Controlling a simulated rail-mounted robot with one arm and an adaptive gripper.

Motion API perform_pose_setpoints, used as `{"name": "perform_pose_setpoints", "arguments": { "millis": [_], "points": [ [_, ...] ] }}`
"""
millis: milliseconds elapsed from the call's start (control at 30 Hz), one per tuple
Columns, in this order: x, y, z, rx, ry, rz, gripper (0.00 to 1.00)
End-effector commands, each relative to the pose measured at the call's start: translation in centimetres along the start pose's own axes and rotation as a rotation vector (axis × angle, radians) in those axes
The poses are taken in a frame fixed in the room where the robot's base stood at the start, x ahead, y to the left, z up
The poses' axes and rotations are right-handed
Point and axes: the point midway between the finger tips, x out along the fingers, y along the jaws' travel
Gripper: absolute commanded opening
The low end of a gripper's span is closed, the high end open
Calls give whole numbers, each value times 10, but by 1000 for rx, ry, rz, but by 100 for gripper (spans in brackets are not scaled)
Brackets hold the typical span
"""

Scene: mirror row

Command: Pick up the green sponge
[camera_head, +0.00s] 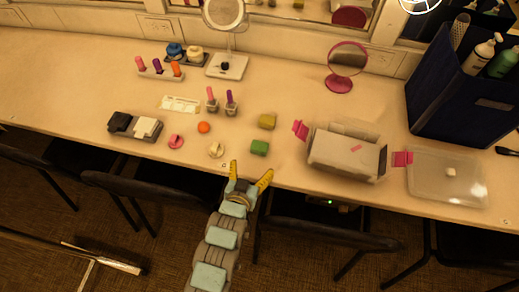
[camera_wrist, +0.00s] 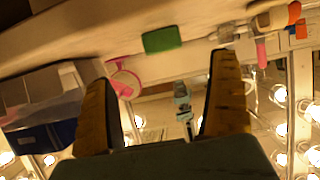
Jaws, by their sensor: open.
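The green sponge (camera_head: 260,147) is a small block lying flat near the front edge of the long counter (camera_head: 300,100). My gripper (camera_head: 250,171) has yellow fingers, spread open and empty, just in front of the sponge at the counter's edge. In the wrist view the green sponge (camera_wrist: 161,39) shows beyond and between the fingertips of my gripper (camera_wrist: 168,68), apart from them. A yellowish sponge-like block (camera_head: 267,121) lies just behind the green one.
A grey box with pink tabs (camera_head: 346,155) stands to the right. An orange ball (camera_head: 204,127), a cream round item (camera_head: 216,150) and a pink one (camera_head: 176,141) lie to the left. Bottles (camera_head: 231,104) stand behind. Chairs (camera_head: 320,215) line the front.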

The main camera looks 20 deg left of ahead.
Motion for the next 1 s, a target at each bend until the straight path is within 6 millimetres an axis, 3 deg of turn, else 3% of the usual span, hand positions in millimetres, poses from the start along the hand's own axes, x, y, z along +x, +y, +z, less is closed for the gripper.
{"name": "perform_pose_setpoints", "arguments": {
  "millis": [400,767,1000],
  "points": [
    [47,1,-1,0,2,2,91],
    [65,0,0,0,-2,1,91],
    [93,-4,-2,1,0,1,91]
  ]
}}
